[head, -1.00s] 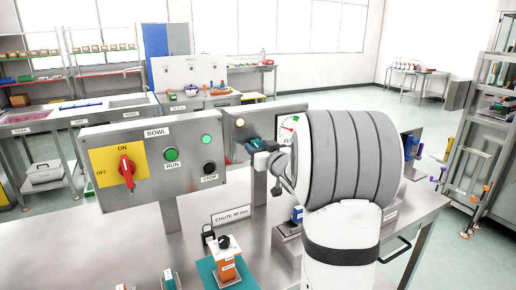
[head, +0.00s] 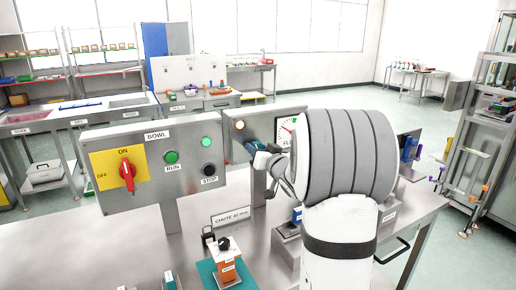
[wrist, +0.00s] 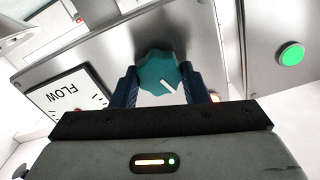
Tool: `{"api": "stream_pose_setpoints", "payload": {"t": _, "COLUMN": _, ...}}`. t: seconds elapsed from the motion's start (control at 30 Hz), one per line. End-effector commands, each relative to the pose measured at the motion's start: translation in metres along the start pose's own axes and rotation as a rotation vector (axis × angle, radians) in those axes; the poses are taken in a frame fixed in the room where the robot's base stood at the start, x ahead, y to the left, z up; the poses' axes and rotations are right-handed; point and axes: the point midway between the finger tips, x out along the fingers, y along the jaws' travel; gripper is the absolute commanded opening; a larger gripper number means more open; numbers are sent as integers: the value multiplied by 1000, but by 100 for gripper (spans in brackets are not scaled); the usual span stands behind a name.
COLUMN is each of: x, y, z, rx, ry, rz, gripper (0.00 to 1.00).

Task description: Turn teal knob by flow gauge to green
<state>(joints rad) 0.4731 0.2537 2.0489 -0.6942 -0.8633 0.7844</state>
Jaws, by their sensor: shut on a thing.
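The teal knob (wrist: 158,72) with a white pointer line sits on a grey panel in the wrist view. My gripper (wrist: 165,88) is shut on it, with one dark blue finger on each side. The flow gauge (wrist: 68,103) is left of the knob in the wrist view; only part of its face shows. In the head view the flow gauge (head: 285,131) shows a red needle and a green band, partly covered by my arm. My gripper (head: 252,150) is at the panel left of the gauge there, and the knob is hidden or too small to make out.
The BOWL panel (head: 148,190) with a red switch (head: 127,174), green RUN button (head: 171,157) and black STOP button (head: 208,170) stands close to the left.

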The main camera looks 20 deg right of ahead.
Motion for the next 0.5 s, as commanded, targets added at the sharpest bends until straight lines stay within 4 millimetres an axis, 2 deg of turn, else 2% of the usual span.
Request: {"api": "stream_pose_setpoints", "payload": {"t": 0.5, "x": 0, "y": 1, "z": -1, "rx": 483, "ry": -1, "rz": 1, "gripper": 18}}
